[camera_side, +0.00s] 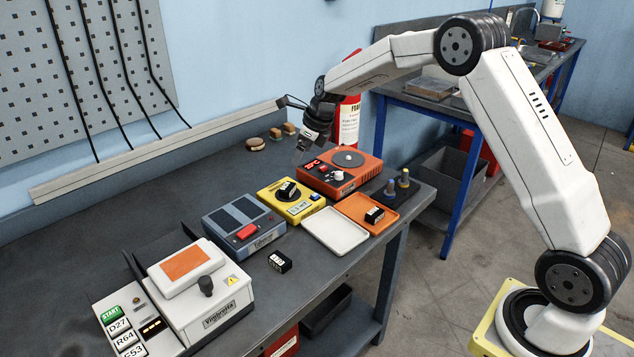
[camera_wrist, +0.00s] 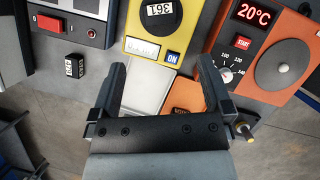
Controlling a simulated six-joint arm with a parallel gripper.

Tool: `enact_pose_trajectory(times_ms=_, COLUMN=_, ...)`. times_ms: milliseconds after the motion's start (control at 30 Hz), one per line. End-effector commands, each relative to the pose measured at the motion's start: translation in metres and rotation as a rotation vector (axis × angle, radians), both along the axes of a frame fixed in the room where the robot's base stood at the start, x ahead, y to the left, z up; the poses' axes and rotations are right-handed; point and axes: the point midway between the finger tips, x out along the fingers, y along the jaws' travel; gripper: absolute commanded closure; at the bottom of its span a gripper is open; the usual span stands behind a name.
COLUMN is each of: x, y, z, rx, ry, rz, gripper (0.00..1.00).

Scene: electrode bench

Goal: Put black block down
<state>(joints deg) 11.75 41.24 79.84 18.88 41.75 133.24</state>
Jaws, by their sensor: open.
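One black block with a white label (camera_side: 280,262) lies on the bench in front of the grey device; it also shows in the wrist view (camera_wrist: 75,66). A second black block (camera_side: 288,190) sits on the dark round plate of the yellow device (camera_side: 306,211), its label readable in the wrist view (camera_wrist: 159,9). A third black block (camera_side: 374,215) lies in the orange tray (camera_side: 352,206). My gripper (camera_side: 304,146) is up above the bench, behind the orange hotplate in the side view. In the wrist view its jaws (camera_wrist: 162,76) are apart with nothing held between them.
An empty white tray (camera_side: 335,231) lies beside the orange tray. The orange hotplate (camera_side: 340,177) reads 20°C in the wrist view. The grey device (camera_side: 244,222) and a white press (camera_side: 201,290) stand leftward. Small knobbed posts (camera_side: 403,180) stand near the right edge. The bench's back left is clear.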

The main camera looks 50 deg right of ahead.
Motion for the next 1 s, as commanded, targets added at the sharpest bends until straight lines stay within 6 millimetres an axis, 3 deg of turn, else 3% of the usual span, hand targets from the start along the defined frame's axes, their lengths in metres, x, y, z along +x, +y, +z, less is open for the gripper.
enact_pose_trajectory(times_ms=167, x=-0.007, y=0.004, z=0.001, rx=-0.032, ry=-0.006, rz=0.068, gripper=0.00)
enact_pose_trajectory(times_ms=367, x=-0.029, y=0.015, z=0.002, rx=-0.127, ry=-0.020, rz=0.280, gripper=0.00)
enact_pose_trajectory(times_ms=1000, x=-0.151, y=0.056, z=-0.004, rx=-0.530, ry=-0.072, rz=1.354, gripper=0.00)
